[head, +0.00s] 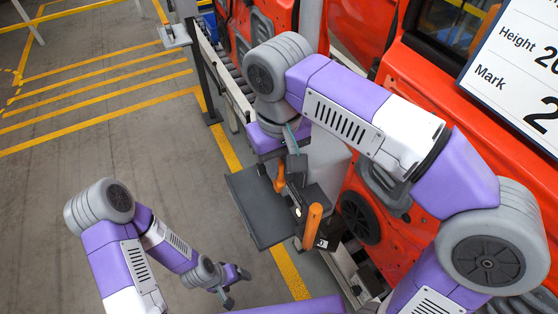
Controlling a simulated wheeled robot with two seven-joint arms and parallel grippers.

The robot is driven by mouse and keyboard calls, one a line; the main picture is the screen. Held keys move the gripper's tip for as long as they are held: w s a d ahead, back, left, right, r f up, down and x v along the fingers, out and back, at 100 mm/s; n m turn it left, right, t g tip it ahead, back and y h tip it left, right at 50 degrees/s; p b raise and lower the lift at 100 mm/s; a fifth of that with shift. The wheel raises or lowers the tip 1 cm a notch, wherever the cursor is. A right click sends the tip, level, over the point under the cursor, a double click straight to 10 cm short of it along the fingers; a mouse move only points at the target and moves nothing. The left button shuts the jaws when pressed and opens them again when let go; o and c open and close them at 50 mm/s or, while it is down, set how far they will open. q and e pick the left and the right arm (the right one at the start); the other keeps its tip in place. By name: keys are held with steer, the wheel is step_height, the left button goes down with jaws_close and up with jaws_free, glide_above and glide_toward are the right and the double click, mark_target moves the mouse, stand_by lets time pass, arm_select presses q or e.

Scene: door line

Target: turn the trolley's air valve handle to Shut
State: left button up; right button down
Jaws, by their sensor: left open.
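The trolley shows as a dark grey flat panel (247,208) with a dark box beside it. A short orange handle (280,178) stands at the box's far end, and a larger orange grip (312,224) stands nearer. I cannot tell for sure which is the air valve handle, and no Shut mark is readable. My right gripper (294,167) points down right beside the short orange handle; its fingers are partly hidden by its own wrist, and I cannot tell if it touches. My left gripper (234,287) is open and empty, low over the floor, apart from the trolley.
Orange-red car doors (385,185) stand close along the right, behind my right arm. A white sign (520,70) covers the upper right corner. A dark post (205,90) stands beyond the trolley. The yellow-striped floor (100,125) at left is clear.

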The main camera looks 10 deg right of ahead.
mark_target(281, 181)
steer(key=shift+s+d+f+t+y+b, duration=0.35)
steer(key=shift+t+b, duration=0.55)
steer(key=shift+b, duration=0.75)
steer(key=shift+s+a+f+t+y+b, duration=0.1)
steer(key=shift+s+t+y+b, duration=0.3)
steer(key=shift+t+b, duration=0.85)
steer(key=shift+s+d+f+t+y+b, duration=0.2)
steer(key=shift+s+t+b, duration=0.35)
steer(key=shift+b, duration=1.45)
steer(key=shift+s+t+b, duration=0.25)
steer(key=shift+t+b, duration=0.45)
steer(key=shift+b, duration=0.4)
steer(key=shift+r, duration=0.15)
steer(key=c, duration=1.4)
jaws_free()
steer(key=shift+o, duration=0.2)
steer(key=p+v, duration=0.1)
steer(key=v, duration=0.6)
steer(key=shift+s+d+r+p, duration=0.15)
steer(key=shift+d+r+p, duration=0.05)
steer(key=shift+p, duration=0.1)
